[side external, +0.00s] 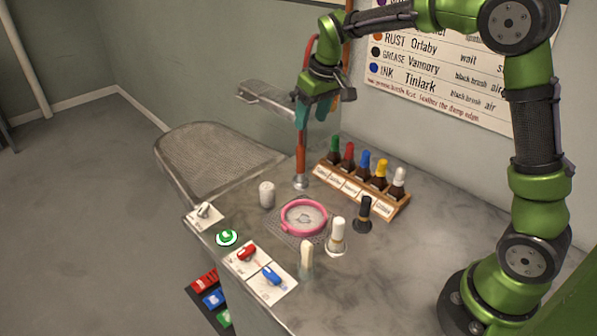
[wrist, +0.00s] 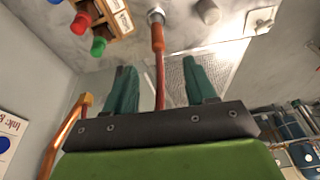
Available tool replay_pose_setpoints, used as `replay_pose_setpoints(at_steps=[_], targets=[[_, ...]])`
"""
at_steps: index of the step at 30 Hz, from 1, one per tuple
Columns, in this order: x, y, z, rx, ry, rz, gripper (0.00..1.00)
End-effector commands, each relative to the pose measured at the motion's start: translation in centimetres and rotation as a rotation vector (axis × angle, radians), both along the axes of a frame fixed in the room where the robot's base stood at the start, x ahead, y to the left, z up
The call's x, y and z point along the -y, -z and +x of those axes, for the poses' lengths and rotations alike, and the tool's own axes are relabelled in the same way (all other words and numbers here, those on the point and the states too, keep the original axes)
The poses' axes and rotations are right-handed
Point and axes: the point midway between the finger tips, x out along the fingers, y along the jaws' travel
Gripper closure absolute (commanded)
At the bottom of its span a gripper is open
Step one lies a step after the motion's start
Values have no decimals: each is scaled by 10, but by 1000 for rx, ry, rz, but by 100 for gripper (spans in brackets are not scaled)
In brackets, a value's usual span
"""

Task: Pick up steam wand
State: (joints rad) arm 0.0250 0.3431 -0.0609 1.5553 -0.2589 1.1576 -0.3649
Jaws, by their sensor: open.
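The steam wand (side external: 300,152) stands upright on the grey counter, with an orange-red grip and a metal lower end. A thin red hose runs up from it past my wrist. My gripper (side external: 309,112) is at the wand's upper part, pointing down, with teal fingers apart. In the wrist view the wand (wrist: 157,38) and its hose lie between the open fingers of my gripper (wrist: 160,72), with a gap on both sides. I cannot tell how far the fingertips reach along the grip.
A wooden rack (side external: 362,194) of several colour-capped bottles stands right of the wand. A white cylinder (side external: 267,194), a pink hoop (side external: 304,216) and brushes (side external: 337,236) stand in front. The wall with a sign (side external: 440,65) is behind.

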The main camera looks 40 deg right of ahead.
Motion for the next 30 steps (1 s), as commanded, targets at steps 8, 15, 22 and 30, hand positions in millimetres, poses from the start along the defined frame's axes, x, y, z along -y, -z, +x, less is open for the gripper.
replay_pose_setpoints(at_steps=[8,15,22,30], targets=[[2,14,10,6,-56,-23,44],[2,65,24,6,-53,-21,44],[2,96,34,10,-52,-21,44],[4,121,38,8,-51,-20,44]])
